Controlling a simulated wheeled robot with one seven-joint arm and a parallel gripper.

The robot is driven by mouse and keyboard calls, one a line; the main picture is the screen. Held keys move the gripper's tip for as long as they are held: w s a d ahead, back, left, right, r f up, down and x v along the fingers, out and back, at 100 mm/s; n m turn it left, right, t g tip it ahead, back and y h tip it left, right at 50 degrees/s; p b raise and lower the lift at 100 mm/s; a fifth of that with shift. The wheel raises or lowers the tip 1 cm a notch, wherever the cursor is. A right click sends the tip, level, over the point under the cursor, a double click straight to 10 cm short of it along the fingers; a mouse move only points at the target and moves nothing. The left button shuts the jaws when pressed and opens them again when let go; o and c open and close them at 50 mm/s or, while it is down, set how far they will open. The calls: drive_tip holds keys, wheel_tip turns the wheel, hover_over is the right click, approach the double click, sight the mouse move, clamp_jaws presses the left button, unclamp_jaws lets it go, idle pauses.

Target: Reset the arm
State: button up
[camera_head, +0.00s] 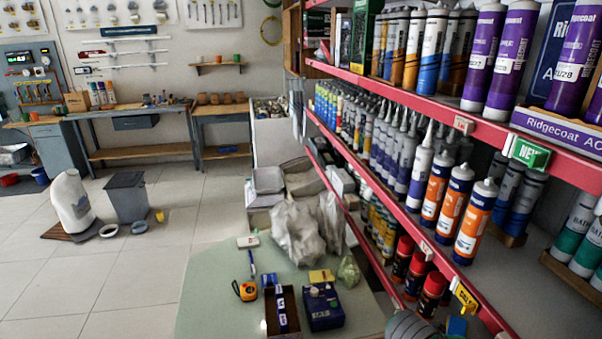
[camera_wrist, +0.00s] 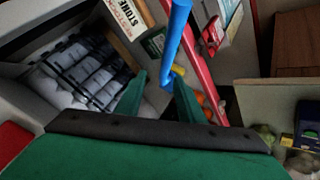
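My gripper (camera_wrist: 160,76) shows in the wrist view as a dark green body with two green fingers. The fingers stand apart with a clear gap between them. A blue rod-like thing (camera_wrist: 178,35) runs down from the top edge, and its lower end shows in the gap, nearer the right finger. I see no finger closed on it, and I cannot tell how far beyond the fingertips it lies.
A red-edged shelf (camera_head: 375,165) full of cartridges fills the right side. A pale green table (camera_head: 215,290) in front holds an orange tape measure (camera_head: 245,291), boxes and crumpled bags (camera_head: 297,232). The tiled floor (camera_head: 140,270) is largely clear.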

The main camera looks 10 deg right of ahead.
drive_tip(key=shift+s+d+f+n+h, duration=0.2)
drive_tip(key=shift+d+h, duration=0.1)
drive_tip(key=shift+h, duration=0.1)
drive_tip(key=shift+s+d+f+n+h, duration=0.2)
drive_tip(key=shift+d+h, duration=0.1)
drive_tip(key=shift+h, duration=0.1)
drive_tip(key=shift+f+n+t+h, duration=0.1)
drive_tip(key=shift+n+t+h, duration=0.2)
drive_tip(key=shift+t, duration=0.2)
drive_tip(key=s+a+f+n+t+y, duration=0.2)
drive_tip(key=a+f+n+t, duration=0.15)
drive_tip(key=a, duration=0.45)
drive_tip(key=s+a+f+n+t+y, duration=0.1)
drive_tip(key=s+a+f+n+t, duration=0.2)
drive_tip(key=a, duration=0.5)
drive_tip(key=s+a+f+n+t+y, duration=0.2)
drive_tip(key=a+f+t, duration=0.25)
drive_tip(key=a, duration=0.35)
drive_tip(key=s+a+r+m+y, duration=0.1)
drive_tip(key=s+a+r+y, duration=0.1)
drive_tip(key=s+a, duration=0.6)
drive_tip(key=s+a+r+m+t+y, duration=0.1)
drive_tip(key=s+a+r+m+y, duration=0.1)
drive_tip(key=s+a, duration=0.7)
drive_tip(key=shift+s+a+r+y, duration=0.2)
drive_tip(key=shift+s+y, duration=0.3)
drive_tip(key=shift+y, duration=0.2)
